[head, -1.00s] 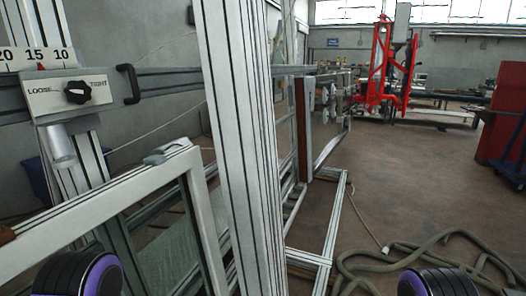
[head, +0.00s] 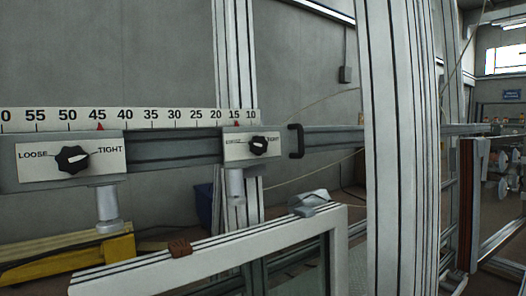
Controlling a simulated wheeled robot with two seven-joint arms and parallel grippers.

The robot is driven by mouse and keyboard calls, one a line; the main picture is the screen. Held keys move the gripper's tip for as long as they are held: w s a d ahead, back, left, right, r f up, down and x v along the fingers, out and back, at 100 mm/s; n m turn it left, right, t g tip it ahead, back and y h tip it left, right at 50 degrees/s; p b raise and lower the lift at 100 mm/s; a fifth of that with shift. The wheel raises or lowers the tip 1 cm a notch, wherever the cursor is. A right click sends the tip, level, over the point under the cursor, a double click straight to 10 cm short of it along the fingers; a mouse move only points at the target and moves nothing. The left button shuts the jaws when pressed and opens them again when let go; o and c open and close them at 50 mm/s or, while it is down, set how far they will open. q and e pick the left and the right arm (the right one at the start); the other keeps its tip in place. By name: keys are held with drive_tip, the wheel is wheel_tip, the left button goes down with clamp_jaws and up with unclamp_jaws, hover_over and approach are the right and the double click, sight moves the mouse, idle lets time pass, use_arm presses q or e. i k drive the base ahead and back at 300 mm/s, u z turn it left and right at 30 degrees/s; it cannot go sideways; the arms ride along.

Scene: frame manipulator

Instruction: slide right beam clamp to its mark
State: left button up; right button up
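The right beam clamp (head: 233,152) is a grey block with a white LOOSE/TIGHT plate, on the horizontal grey beam (head: 172,147). It has a black knob (head: 259,146); I cannot tell its setting surely. A short cylinder hangs below it. The number scale (head: 185,117) runs above the beam. A small red triangle (head: 236,124) sits under the 15, above the left part of this clamp. The left clamp (head: 38,160) has a like plate and knob (head: 73,159); another red triangle (head: 100,127) is near it, under the 45. Neither gripper is in view.
A black handle (head: 296,141) sits on the beam right of the clamp. A thick upright profile (head: 398,170) stands at right. A white framed panel (head: 225,249) with a grey latch (head: 314,201) is below. A yellow bar (head: 60,250) lies at lower left.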

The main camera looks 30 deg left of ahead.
sight(284, 145)
drive_tip(key=k, duration=0.5)
drive_tip(key=z, duration=0.6)
drive_tip(key=i, duration=0.8)
drive_tip(key=u, duration=1.6)
